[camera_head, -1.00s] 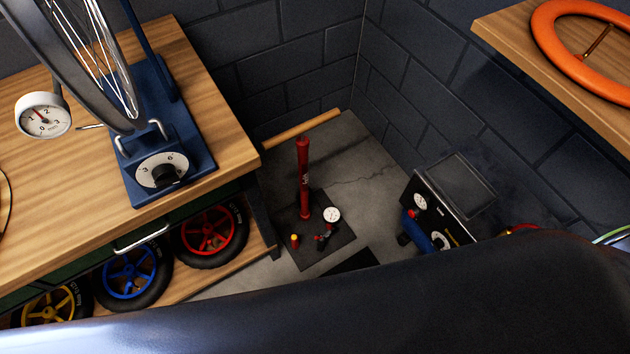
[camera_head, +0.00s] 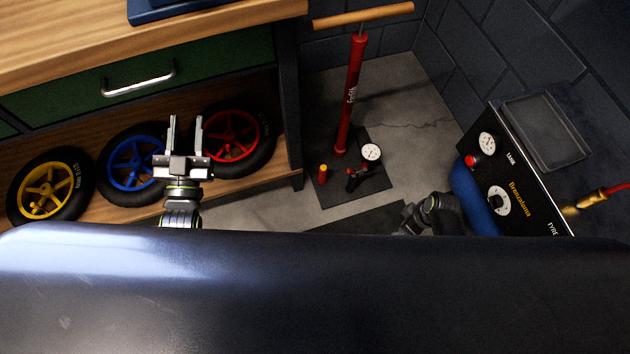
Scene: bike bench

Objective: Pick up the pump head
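A red floor pump (camera_head: 350,100) with a wooden handle stands upright on a dark mat (camera_head: 378,186) on the floor. A small black-and-red piece (camera_head: 356,179), which looks like the pump head, is at its base, just below a round white gauge (camera_head: 371,152). My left gripper (camera_head: 186,122) is open and empty, its two fingers pointing up the picture. It shows in front of the lower shelf, well left of the pump. My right arm's end (camera_head: 430,214) shows low, right of the mat. Its fingers cannot be made out.
A small red cylinder with a yellow top (camera_head: 323,174) stands left of the pump head. A black machine (camera_head: 515,185) with a gauge and dial stands at right. Wheels (camera_head: 132,163) lie on the bench's lower shelf. My dark body fills the bottom.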

